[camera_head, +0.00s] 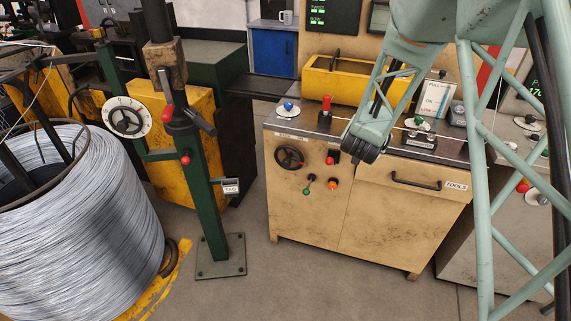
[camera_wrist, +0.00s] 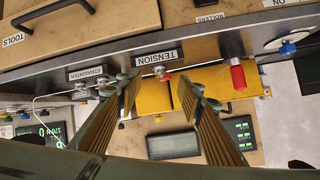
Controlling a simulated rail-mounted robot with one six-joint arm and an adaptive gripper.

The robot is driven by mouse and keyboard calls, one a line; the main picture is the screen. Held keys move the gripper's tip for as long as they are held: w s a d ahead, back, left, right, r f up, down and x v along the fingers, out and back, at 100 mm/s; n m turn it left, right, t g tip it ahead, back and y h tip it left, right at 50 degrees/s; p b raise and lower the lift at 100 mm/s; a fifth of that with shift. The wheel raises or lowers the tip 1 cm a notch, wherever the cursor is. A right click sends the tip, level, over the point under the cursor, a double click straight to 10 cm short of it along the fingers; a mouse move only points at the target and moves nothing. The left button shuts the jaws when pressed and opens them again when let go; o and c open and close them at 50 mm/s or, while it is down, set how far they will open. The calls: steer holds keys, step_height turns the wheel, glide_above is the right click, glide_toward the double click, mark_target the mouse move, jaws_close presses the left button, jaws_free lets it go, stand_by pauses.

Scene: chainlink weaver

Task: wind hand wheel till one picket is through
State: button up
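A black spoked hand wheel (camera_head: 290,157) sits on the front of the tan cabinet (camera_head: 320,215), at its left side. A second black wheel on a white dial (camera_head: 127,117) is on the machine further left. I cannot tell which one the task means. My gripper (camera_wrist: 163,83) shows in the wrist view with its two ribbed fingers spread apart and nothing seen between them. It points toward the cabinet top near the TENSION label (camera_wrist: 156,58). In the head view my arm hangs over the cabinet top, right of the hand wheel; the fingers cannot be made out. No picket can be made out.
A red-topped lever (camera_head: 326,106) and a blue knob (camera_head: 288,107) stand on the cabinet top. Green and orange controls (camera_head: 333,183) sit below the wheel. A green post (camera_head: 205,200) and a large wire coil (camera_head: 85,220) stand at left. Floor before the cabinet is clear.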

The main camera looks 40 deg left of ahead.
steer(key=s+a+f+t+p, duration=0.1)
steer(key=s+a+f, duration=0.15)
steer(key=a, duration=0.25)
steer(key=s+a+f, duration=0.1)
steer(key=a+f, duration=0.2)
steer(key=a, duration=0.2)
steer(key=n+t+y+p, duration=0.2)
steer(key=t+y+p, duration=0.1)
steer(key=t+p, duration=0.1)
glide_toward(286, 165)
steer(key=v, duration=0.3)
steer(key=shift+d+r, duration=0.1)
steer(key=shift+r, duration=0.05)
steer(key=shift+a+f+b+x, duration=0.1)
steer(key=shift+b+x, duration=0.25)
steer(key=shift+x, duration=3.1)
steer(key=shift+a+f+b+x, duration=0.1)
steer(key=shift+b+x, duration=0.25)
steer(key=shift+x, duration=3.05)
steer(key=shift+c, duration=0.2)
steer(key=c, duration=1.1)
